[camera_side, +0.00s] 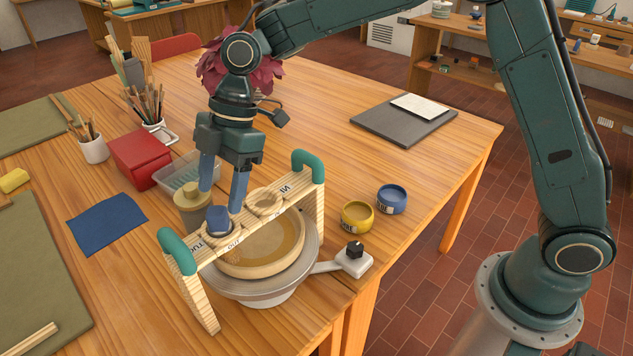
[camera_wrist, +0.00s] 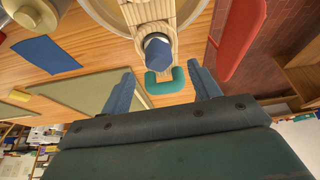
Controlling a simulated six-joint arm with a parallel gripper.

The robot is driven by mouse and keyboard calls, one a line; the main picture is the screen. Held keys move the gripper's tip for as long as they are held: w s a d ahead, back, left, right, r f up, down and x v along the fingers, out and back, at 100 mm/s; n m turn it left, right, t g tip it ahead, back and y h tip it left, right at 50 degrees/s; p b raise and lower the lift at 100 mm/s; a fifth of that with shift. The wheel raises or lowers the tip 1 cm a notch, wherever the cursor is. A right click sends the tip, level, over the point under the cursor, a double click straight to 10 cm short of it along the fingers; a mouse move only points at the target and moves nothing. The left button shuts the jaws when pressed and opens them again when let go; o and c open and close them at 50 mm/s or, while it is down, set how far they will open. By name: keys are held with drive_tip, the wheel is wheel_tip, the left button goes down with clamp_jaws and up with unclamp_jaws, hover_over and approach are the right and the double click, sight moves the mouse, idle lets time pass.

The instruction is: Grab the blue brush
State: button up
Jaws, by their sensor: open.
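A blue faceted block (camera_side: 218,220), the only part I see of what looks like the blue brush, sits in a ring of a wooden rack (camera_side: 205,310) at the end marked OUT. Its lower part is hidden. The block also shows in the wrist view (camera_wrist: 157,52), held in the wooden bar. My gripper (camera_side: 220,199) has two blue fingers pointing down. In the wrist view my gripper (camera_wrist: 161,72) is open and empty, with the fingers wide apart and the block beyond them, between their lines. The other ring (camera_side: 265,201), near the IN mark, looks empty.
The rack has teal corner grips (camera_side: 308,163) and spans a wheel with a pale basin (camera_side: 285,262). A tan jar (camera_side: 190,215), clear tub (camera_side: 180,172) and red box (camera_side: 140,155) stand left. Yellow (camera_side: 357,216) and blue (camera_side: 392,199) pots stand right.

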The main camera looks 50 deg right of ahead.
sight(216, 210)
drive_tip(key=shift+f, duration=0.15)
drive_tip(key=shift+x, duration=2.6)
drive_tip(key=shift+w, duration=0.1)
drive_tip(key=c, duration=1.1)
drive_tip(key=shift+r, duration=0.25)
drive_tip(key=shift+c, duration=0.2)
wheel_tip(216, 210, up, 19)
drive_tip(key=shift+r, duration=0.15)
